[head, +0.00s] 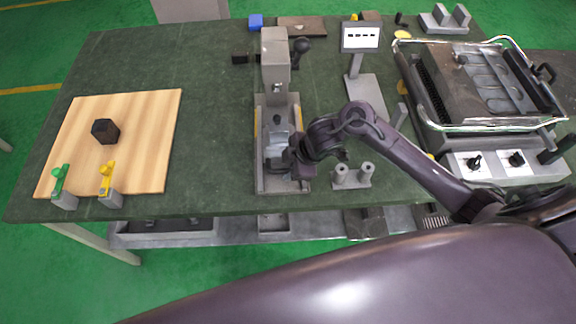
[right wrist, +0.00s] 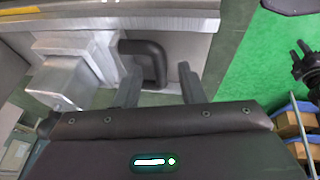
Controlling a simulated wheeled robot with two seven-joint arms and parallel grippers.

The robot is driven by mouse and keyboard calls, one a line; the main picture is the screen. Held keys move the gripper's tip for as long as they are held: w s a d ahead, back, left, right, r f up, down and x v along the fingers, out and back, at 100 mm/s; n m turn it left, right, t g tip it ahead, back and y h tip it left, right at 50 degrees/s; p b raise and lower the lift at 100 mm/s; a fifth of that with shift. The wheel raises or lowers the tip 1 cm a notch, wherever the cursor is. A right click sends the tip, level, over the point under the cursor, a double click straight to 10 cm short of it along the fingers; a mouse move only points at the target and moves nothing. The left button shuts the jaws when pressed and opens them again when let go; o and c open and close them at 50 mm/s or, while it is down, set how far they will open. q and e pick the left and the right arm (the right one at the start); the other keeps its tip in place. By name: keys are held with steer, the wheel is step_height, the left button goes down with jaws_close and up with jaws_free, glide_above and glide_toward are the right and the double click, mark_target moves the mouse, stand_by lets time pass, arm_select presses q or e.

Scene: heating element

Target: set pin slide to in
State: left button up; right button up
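The grey press-like fixture (head: 274,62) stands mid-table, with a long base (head: 262,182) running toward the front edge. A grey block (right wrist: 72,62) sits on the base in the right wrist view, with a black bent handle (right wrist: 150,55) beside it. I take this block and handle as the pin slide; how far in it sits cannot be told. My right gripper (right wrist: 160,84) is open, its two fingers apart with the end of the handle near the gap between them. In the head view my right gripper (head: 284,158) covers the base's front part. My left gripper is not in view.
Two grey posts (head: 353,174) stand just right of the base. A wooden board (head: 150,130) with a black hexagonal piece (head: 105,131) lies at left. A display stand (head: 361,38) and a heating unit (head: 470,90) are at right. The table between board and fixture is clear.

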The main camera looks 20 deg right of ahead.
mark_target(283, 143)
steer(key=shift+w+a+f, duration=0.1)
steer(key=shift+a+f, duration=0.05)
steer(key=shift+f, duration=0.15)
jaws_close()
steer(key=w, duration=0.2)
steer(key=w+d, duration=0.1)
steer(key=w, duration=0.2)
steer(key=w+d+b, duration=0.1)
steer(key=w, duration=0.2)
steer(key=shift+d, duration=0.15)
steer(key=shift+w+r, duration=0.1)
